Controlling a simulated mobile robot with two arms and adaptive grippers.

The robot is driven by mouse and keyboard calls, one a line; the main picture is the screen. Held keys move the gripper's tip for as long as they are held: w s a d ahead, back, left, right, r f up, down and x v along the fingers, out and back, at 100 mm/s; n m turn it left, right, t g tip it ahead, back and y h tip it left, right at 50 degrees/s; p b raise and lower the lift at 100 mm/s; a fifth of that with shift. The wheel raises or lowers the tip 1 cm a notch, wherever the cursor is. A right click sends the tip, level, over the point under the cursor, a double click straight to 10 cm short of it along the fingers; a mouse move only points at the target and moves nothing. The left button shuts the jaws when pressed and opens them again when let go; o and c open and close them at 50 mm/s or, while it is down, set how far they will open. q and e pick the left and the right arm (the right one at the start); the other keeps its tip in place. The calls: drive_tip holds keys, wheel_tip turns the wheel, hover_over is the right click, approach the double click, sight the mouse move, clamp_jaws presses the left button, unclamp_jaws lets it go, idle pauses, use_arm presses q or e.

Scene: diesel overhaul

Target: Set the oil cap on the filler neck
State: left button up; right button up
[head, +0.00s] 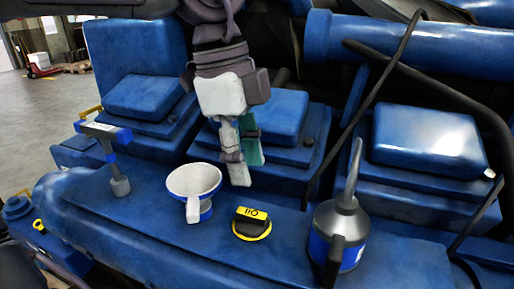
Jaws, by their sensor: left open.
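The oil cap (252,224), black with a yellow top marked OIL, lies on the blue engine ledge (150,218) in the lower middle of the head view. My left gripper (243,178) hangs down from the top, above and behind the cap. It is open, empty and apart from the cap, and one finger shows a teal face. I cannot pick out the filler neck for certain. My right gripper is not in view.
A white funnel (193,183) stands left of the cap, and a blue and grey oil can (340,232) stands to its right. A T-handled tool (112,155) stands upright further left. Blue engine covers (430,140) and a dark hose (376,90) lie behind.

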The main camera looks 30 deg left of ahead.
sight(250, 212)
use_arm(q)
drive_tip(key=shift+s+f+b, duration=0.3)
drive_tip(key=shift+f+b, duration=0.25)
drive_tip(key=shift+f, duration=0.25)
drive_tip(key=f+b, duration=0.1)
drive_tip(key=f, duration=0.1)
drive_tip(key=w+f+b, duration=0.1)
drive_tip(key=f, duration=0.1)
drive_tip(key=shift+f+b, duration=0.2)
drive_tip(key=shift+b, duration=0.2)
wheel_tip(250, 212, down, 2)
drive_tip(key=b, duration=0.2)
drive_tip(key=shift+s+f+b, duration=0.1)
drive_tip(key=shift+f+b, duration=0.05)
drive_tip(key=shift+b, duration=0.15)
drive_tip(key=shift+f, duration=0.15)
clamp_jaws()
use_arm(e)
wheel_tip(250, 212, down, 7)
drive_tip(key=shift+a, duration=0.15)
